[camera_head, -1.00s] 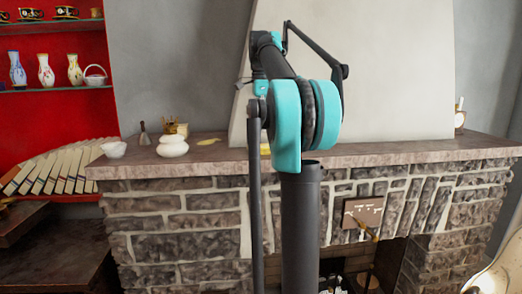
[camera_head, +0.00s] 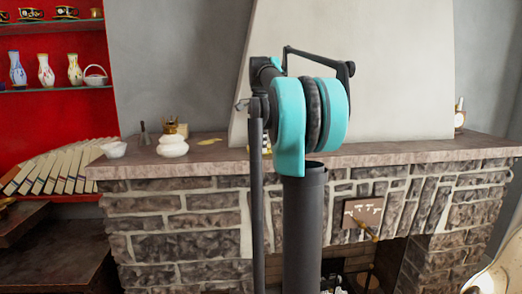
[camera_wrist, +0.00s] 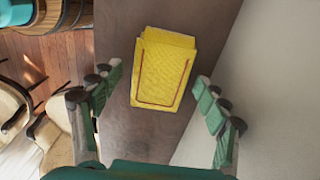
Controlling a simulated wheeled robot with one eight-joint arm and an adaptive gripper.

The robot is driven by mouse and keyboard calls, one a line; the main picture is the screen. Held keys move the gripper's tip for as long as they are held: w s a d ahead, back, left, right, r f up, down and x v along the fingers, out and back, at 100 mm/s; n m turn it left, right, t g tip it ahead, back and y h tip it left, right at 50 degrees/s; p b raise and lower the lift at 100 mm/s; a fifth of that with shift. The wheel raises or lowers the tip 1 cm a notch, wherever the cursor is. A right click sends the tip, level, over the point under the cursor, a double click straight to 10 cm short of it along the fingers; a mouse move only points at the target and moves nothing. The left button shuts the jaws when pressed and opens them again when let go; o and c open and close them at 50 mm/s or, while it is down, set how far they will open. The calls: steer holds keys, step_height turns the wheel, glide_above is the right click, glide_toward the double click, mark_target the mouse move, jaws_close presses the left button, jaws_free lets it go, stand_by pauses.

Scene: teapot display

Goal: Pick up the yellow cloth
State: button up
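The yellow cloth (camera_wrist: 162,68) lies folded on a brown stone surface in the wrist view, with a dark reddish line along its edge. My gripper (camera_wrist: 156,88) is open, its green-padded fingers apart on the left and right of the cloth. No finger visibly touches the cloth; the height gap is hard to judge.
A pale wall (camera_wrist: 270,80) rises close on the right in the wrist view.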

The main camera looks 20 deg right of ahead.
steer(key=c, duration=1)
steer(key=shift+r, duration=0.15)
steer(key=shift+c, duration=0.2)
step_height(320, 180, up, 20)
steer(key=shift+f, duration=0.25)
steer(key=o, duration=0.5)
steer(key=shift+c, duration=0.2)
steer(key=c, duration=0.3)
